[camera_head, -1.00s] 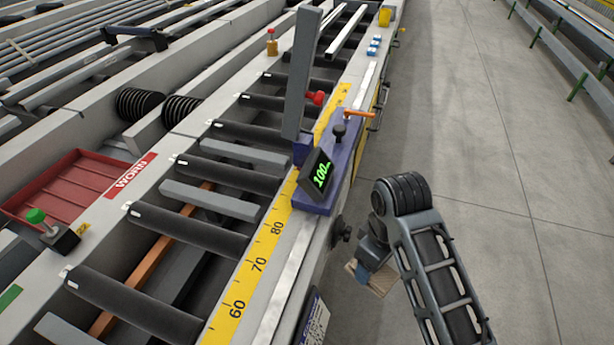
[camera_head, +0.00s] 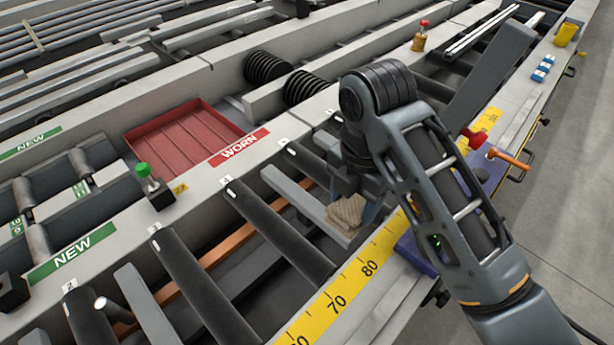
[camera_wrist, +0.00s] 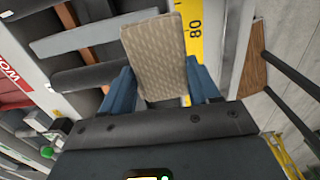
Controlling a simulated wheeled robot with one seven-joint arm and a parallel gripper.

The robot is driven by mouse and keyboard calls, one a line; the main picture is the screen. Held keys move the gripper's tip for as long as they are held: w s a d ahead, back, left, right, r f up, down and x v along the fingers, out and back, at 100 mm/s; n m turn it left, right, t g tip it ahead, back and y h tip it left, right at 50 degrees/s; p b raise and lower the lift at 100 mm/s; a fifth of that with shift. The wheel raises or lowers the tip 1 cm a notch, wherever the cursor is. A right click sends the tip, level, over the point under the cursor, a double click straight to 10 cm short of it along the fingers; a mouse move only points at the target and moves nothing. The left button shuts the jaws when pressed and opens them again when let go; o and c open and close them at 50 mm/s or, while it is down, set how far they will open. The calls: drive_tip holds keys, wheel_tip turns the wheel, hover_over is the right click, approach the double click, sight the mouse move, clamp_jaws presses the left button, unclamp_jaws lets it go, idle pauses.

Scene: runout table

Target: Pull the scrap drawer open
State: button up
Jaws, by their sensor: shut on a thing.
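My gripper (camera_head: 352,204) is shut on a tan block with a fine pattern (camera_head: 346,212), held over the rollers near the yellow scale strip. In the wrist view the same tan block (camera_wrist: 156,62) sits between the two blue fingers of my gripper (camera_wrist: 162,88). I cannot make out the scrap drawer for certain in either view. A brown wood-like panel (camera_wrist: 257,62) with dark bars shows at the right of the wrist view; I cannot tell if it belongs to the drawer.
A red tray (camera_head: 182,140) lies beside the WORN label (camera_head: 240,148). A green-knobbed post (camera_head: 153,186) stands nearby. The yellow scale (camera_head: 335,300) runs along the table edge. A grey upright plate (camera_head: 490,85) and an orange lever (camera_head: 508,158) stand at the right. Clear floor (camera_head: 580,220) lies beyond.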

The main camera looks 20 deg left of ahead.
drive_tip(key=a+f+b, duration=0.2)
drive_tip(key=a+f, duration=0.8)
drive_tip(key=a, duration=0.2)
drive_tip(key=shift+f, duration=0.4)
drive_tip(key=shift+w+f, duration=0.1)
drive_tip(key=shift+f, duration=0.05)
drive_tip(key=o, duration=1)
